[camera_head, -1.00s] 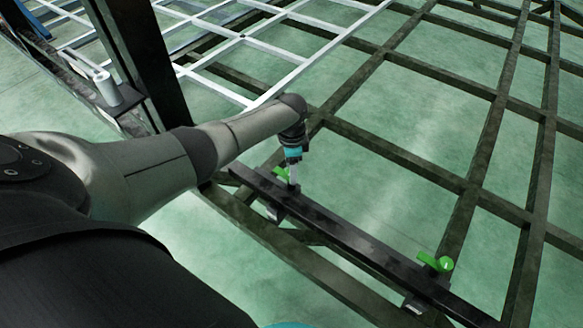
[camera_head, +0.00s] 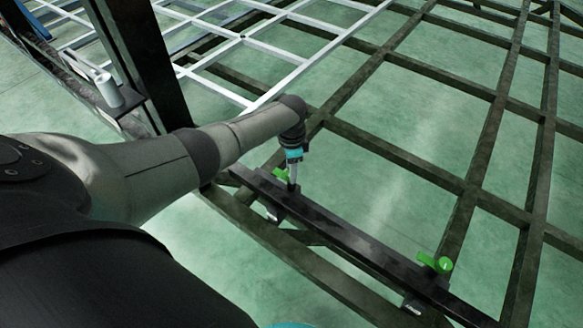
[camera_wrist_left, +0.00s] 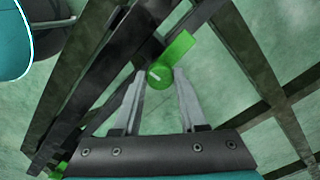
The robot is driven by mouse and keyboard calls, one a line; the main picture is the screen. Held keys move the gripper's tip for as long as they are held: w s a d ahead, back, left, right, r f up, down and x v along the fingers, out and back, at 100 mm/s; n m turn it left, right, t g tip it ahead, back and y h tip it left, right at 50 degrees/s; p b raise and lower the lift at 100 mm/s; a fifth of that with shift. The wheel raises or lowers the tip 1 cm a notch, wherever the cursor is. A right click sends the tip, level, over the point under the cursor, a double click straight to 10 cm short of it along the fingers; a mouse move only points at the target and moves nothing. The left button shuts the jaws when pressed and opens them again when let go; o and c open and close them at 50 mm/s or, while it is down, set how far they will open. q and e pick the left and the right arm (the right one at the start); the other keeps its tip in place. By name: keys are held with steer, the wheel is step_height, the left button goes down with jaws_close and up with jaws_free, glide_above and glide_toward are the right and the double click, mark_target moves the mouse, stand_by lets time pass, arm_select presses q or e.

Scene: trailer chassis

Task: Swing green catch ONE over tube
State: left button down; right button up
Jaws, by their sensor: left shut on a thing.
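A green catch (camera_head: 281,174) sits at the far left end of a dark tube (camera_head: 335,223) that lies along the near side of the frame. My left gripper (camera_head: 292,185) reaches down onto this catch from above. In the left wrist view my left gripper (camera_wrist_left: 160,82) is shut on the round green end of the catch (camera_wrist_left: 178,48), and its flat arm points to the upper right. The fingers partly hide the catch in the head view. A second green catch (camera_head: 436,263) sits toward the tube's right end. I cannot tell which is labelled ONE. My right gripper is not in view.
A dark steel grid frame (camera_head: 410,160) spreads over the green floor, with a pale grid (camera_head: 244,38) behind. The grid openings are empty.

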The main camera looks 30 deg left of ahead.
arm_select(q)
steer(key=n+p, duration=0.2)
steer(key=n, duration=0.3)
steer(key=shift+r, duration=0.1)
steer(key=n+p, duration=0.1)
steer(key=n, duration=0.1)
steer(key=shift+d+n, duration=0.1)
steer(key=shift+n, duration=0.2)
steer(key=n+p, duration=0.1)
steer(key=n, duration=0.8)
steer(key=shift+n, duration=0.3)
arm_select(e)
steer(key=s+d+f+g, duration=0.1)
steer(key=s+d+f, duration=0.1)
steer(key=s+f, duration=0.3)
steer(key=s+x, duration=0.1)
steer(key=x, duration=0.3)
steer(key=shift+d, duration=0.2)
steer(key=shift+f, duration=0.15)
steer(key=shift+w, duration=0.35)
arm_select(q)
steer(key=shift+c, duration=2.2)
jaws_free()
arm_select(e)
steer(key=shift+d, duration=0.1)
